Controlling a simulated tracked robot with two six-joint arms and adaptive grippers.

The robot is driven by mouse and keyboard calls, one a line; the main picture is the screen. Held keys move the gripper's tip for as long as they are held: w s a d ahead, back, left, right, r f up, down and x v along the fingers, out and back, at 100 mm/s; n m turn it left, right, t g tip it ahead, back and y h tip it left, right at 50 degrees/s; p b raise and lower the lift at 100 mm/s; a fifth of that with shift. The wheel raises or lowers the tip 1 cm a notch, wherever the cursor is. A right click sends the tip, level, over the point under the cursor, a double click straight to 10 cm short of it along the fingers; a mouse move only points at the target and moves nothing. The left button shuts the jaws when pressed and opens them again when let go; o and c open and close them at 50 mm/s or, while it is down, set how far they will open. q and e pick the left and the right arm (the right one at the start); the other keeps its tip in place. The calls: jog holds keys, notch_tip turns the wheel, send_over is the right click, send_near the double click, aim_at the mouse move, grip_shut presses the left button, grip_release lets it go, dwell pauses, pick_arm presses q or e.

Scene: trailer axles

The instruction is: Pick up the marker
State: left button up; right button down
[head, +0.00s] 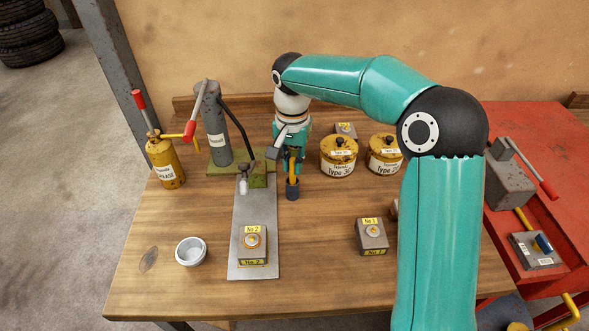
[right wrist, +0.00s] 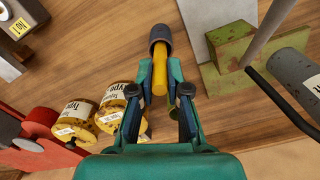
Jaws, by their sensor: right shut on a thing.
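The marker has a yellow body and a thick dark grey end (head: 292,189). My right gripper (head: 292,155) points down over the back middle of the wooden table and is shut on the marker's yellow body. The marker is upright with its dark end lowest. In the right wrist view the marker's yellow body (right wrist: 159,75) lies between the fingertips of my right gripper (right wrist: 160,82), with the dark end beyond them. I cannot tell whether that end touches the table. My left gripper is not in view.
A green-based press (head: 213,140) stands close left of the gripper. Yellow cans (head: 338,158) stand to its right. A metal plate (head: 253,205) bears the No 2 block (head: 252,246). The No 1 block (head: 372,237) and a white cup (head: 190,252) stand in front. The table's middle is clear.

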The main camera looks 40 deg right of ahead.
jog(key=shift+r, duration=0.1)
jog(key=shift+r, duration=0.5)
notch_tip(320, 180, up, 19)
jog(key=p, duration=0.3)
jog(key=shift+f, duration=0.1)
